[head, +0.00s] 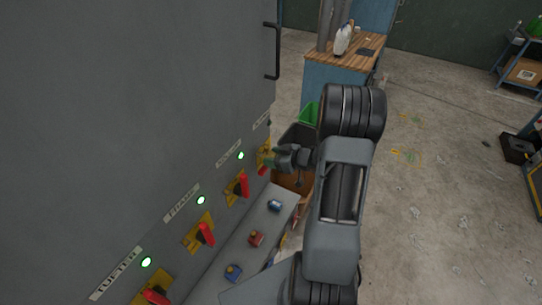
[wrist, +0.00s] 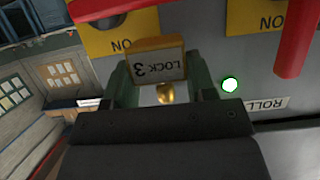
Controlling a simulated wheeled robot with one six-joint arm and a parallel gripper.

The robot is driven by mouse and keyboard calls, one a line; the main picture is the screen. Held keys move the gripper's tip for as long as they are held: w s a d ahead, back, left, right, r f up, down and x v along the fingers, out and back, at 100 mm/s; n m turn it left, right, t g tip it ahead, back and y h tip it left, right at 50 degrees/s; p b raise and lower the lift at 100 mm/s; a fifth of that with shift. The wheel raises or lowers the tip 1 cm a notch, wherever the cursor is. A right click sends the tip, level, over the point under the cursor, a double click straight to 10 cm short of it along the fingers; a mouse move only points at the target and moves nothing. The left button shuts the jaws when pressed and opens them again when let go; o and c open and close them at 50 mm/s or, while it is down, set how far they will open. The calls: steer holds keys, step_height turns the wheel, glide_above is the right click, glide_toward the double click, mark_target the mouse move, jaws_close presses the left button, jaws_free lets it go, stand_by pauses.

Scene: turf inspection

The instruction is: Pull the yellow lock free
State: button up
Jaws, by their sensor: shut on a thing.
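The yellow lock (wrist: 156,64), marked "LOCK 3", sits between the green fingers of my gripper (wrist: 164,84) in the wrist view. The gripper is shut on its sides. A round brass part (wrist: 165,94) shows below the lock's labelled face. Behind it is a yellow "ON" plate (wrist: 122,37) with a red handle (wrist: 92,8). The lock's shackle is hidden, so I cannot tell whether it is still through the plate. In the head view my gripper (head: 282,156) is at the farthest yellow plate (head: 264,150), and I cannot make out the lock there.
The grey cabinet (head: 130,110) carries several red handles on yellow plates, with lit green lamps (head: 240,155). A grey ledge (head: 262,216) below holds a red lock (head: 257,238) and blue locks (head: 233,272). A workbench (head: 345,52) stands behind. Open floor (head: 440,150) lies right.

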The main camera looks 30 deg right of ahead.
steer(key=shift+s+d, duration=0.2)
steer(key=shift+s, duration=0.15)
steer(key=shift+s+d+p, duration=0.4)
steer(key=shift+s+d, duration=0.3)
steer(key=shift+s, duration=0.35)
steer(key=shift+s+d+p, duration=0.35)
steer(key=shift+s+d, duration=0.3)
steer(key=shift+s, duration=0.35)
